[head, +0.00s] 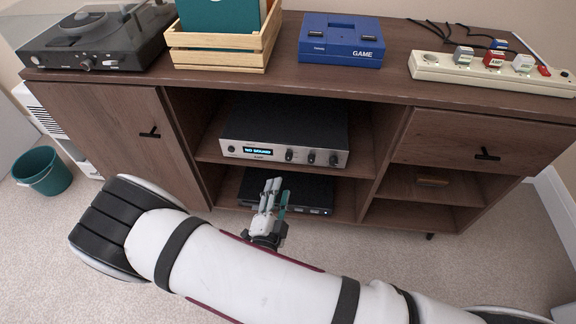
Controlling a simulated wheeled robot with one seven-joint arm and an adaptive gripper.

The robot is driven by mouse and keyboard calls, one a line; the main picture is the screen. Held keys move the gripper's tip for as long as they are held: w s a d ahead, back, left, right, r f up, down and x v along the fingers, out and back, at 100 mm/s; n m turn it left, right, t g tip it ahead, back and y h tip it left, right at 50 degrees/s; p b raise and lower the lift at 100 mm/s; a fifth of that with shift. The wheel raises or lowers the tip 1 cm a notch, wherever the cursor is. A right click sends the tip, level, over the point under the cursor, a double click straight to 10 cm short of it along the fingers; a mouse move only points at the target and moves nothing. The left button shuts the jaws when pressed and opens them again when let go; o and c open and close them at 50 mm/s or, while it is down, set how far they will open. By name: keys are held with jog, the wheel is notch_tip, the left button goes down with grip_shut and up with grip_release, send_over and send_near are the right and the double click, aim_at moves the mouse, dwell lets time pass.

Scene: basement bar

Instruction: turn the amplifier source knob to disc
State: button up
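The amplifier (267,133) is a silver-fronted unit on the upper shelf of the cabinet's open middle bay. Its small display (258,151) reads "NO SOUND". A row of dark knobs sits on the right part of its front: a left knob (289,155), a middle knob (311,158) and a right knob (334,160). Their labels and pointer positions are too small to read, so I cannot tell which is the source knob. My gripper (273,184) points up toward the cabinet, below and left of the knobs in the picture, apart from them. Its finger gap is unclear.
A black device (310,190) lies on the lower shelf, partly behind my gripper. On the cabinet top stand a turntable (95,38), a wooden record crate (222,58), a blue game console (341,40) and a power strip (490,73). A green bin (43,172) stands left on the carpet.

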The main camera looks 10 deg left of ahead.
aim_at(288, 159)
jog(key=w, duration=0.3)
jog(key=w+b, duration=0.1)
jog(key=w, duration=0.2)
jog(key=w+d+b, duration=0.1)
jog(key=w, duration=0.3)
jog(key=shift+w, duration=0.1)
grip_shut()
